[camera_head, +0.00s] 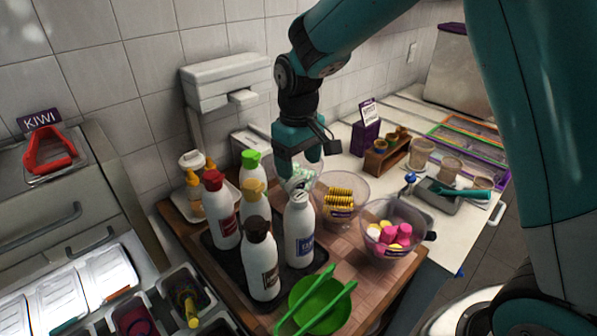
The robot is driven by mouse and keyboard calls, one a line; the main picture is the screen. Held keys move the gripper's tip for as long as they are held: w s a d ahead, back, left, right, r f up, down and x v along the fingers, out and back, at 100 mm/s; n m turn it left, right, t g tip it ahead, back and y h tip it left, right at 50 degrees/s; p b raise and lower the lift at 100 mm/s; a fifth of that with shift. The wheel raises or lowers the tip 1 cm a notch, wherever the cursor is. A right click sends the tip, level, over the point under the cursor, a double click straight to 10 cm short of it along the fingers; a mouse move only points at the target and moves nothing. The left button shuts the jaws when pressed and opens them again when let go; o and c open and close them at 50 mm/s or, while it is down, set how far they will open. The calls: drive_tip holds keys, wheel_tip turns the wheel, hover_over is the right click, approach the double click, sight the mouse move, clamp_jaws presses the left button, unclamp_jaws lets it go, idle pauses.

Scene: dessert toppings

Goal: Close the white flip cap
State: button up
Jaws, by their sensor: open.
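The white bottle (299,237) with a blue label stands upright at the right of a group of bottles on a dark tray. Its white flip cap (298,197) is at the top, partly covered by my gripper. My gripper (299,178) is open and points down, right at or just above the cap. I cannot tell whether the fingers touch the cap, or how far the lid stands open.
Red-capped (221,212), green-capped (252,182) and brown-capped (262,262) bottles stand close to the left. A clear bowl of yellow items (341,195) and a bowl of pink pieces (392,232) are at the right. Green tongs (318,302) lie in front.

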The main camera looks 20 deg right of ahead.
sight(299, 177)
drive_tip(key=shift+f+p, duration=0.5)
drive_tip(key=shift+f, duration=1.85)
drive_tip(key=shift+f, duration=0.1)
drive_tip(key=c, duration=0.9)
